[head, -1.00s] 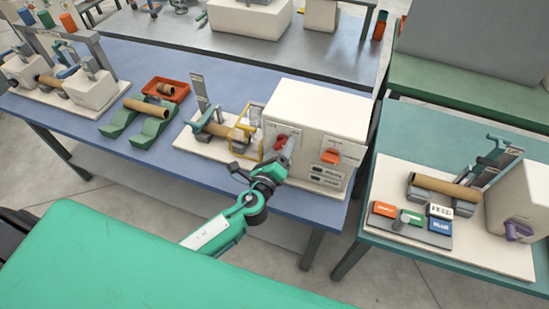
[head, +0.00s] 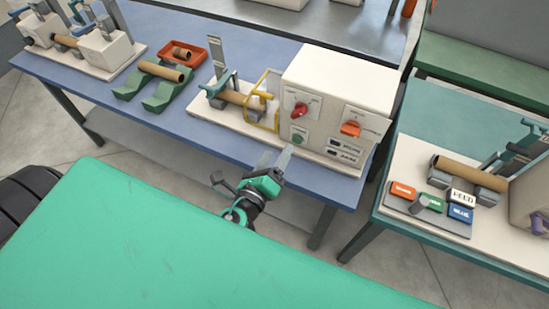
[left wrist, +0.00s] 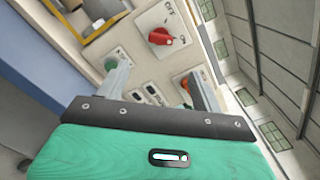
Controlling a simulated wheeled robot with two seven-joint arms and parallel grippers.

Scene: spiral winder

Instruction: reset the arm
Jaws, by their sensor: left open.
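My left gripper (head: 277,162) is open and empty in front of the blue table's edge, below and apart from the cream control box (head: 345,78). In the left wrist view its two fingers (left wrist: 160,85) stand apart, with the box's panel beyond them. The panel carries a red rotary knob (head: 300,110), a green button (head: 299,138) and an orange switch (head: 350,129). The red knob (left wrist: 166,38) also shows in the left wrist view. My right gripper is not in view.
A winder with a cardboard tube (head: 240,97) and yellow guard (head: 262,102) stands left of the box. A green cradle (head: 150,85) and a red tray (head: 200,47) lie farther left. A teal table (head: 420,115) stands at right. The floor between the tables is open.

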